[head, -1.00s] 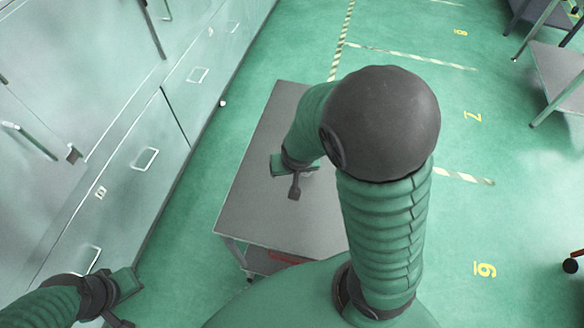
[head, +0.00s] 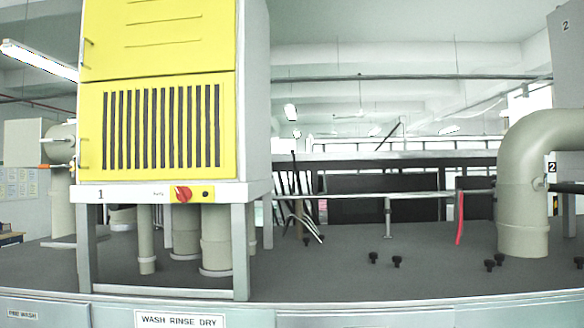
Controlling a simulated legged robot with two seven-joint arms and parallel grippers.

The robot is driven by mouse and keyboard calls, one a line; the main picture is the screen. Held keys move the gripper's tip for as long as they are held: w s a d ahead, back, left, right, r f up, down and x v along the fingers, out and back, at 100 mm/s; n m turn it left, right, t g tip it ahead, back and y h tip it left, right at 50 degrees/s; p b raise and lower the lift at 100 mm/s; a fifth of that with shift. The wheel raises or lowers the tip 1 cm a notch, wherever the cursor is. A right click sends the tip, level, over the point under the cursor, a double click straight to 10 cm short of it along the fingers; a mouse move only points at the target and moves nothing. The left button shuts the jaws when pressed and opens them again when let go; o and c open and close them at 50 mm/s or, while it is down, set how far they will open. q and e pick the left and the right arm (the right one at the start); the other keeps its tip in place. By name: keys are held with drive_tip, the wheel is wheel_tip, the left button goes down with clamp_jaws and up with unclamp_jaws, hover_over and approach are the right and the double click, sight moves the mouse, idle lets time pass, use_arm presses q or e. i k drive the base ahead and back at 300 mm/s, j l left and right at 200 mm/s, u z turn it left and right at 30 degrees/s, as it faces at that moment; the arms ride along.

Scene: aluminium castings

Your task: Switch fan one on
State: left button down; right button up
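A yellow-fronted fan unit (head: 158,82) with a slatted grille stands on a light metal frame at the left of the head view. The frame's front rail (head: 130,193) carries the number 1. A red rotary switch (head: 182,194) is mounted on this rail, right of centre, on a yellow plate. A small black round part (head: 205,193) sits beside it on the same plate. The switch's knob looks slanted, but its setting is too small to read. Neither of my grippers is in view.
The unit's frame stands on a dark grey machine top (head: 340,265) above a cabinet front labelled "WASH RINSE DRY" (head: 178,321). A thick beige bent pipe (head: 522,215) stands at the right, near a label 2 (head: 552,167). Several black knobs stick up from the top.

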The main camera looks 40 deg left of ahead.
sight(184, 195)
drive_tip(key=j+u, duration=0.1)
drive_tip(key=u, duration=0.35)
drive_tip(key=k+j+u, duration=0.1)
drive_tip(key=u, duration=0.35)
drive_tip(key=j+u, duration=0.15)
drive_tip(key=u, duration=0.3)
drive_tip(key=j+u, duration=0.1)
drive_tip(key=u, duration=0.35)
